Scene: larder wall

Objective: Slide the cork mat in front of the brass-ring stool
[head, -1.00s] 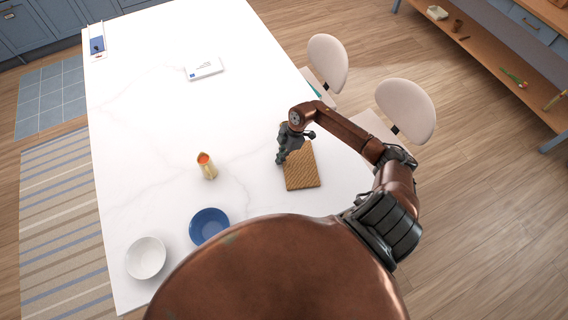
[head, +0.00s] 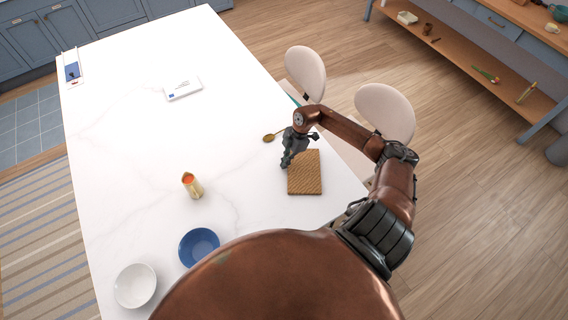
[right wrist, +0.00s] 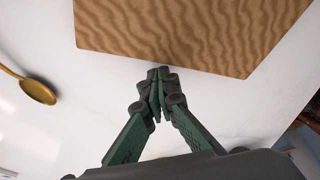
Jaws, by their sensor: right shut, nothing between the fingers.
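The brown cork mat (head: 308,175), with a wavy grain, lies flat on the white table near its right edge. It fills the top of the right wrist view (right wrist: 190,30). My right gripper (head: 287,164) is shut and empty, low at the mat's left side; its fingertips (right wrist: 160,74) are at the mat's edge, and I cannot tell if they touch. Two pale-backed stools, a farther one (head: 305,72) and a nearer one (head: 386,112), stand along the right table edge. No brass ring shows, so I cannot tell which is the brass-ring stool. My left gripper is out of view.
A golden spoon (head: 270,138) lies just beyond the gripper. A white box (head: 183,89) lies farther back. The middle of the table (head: 130,130) is clear.

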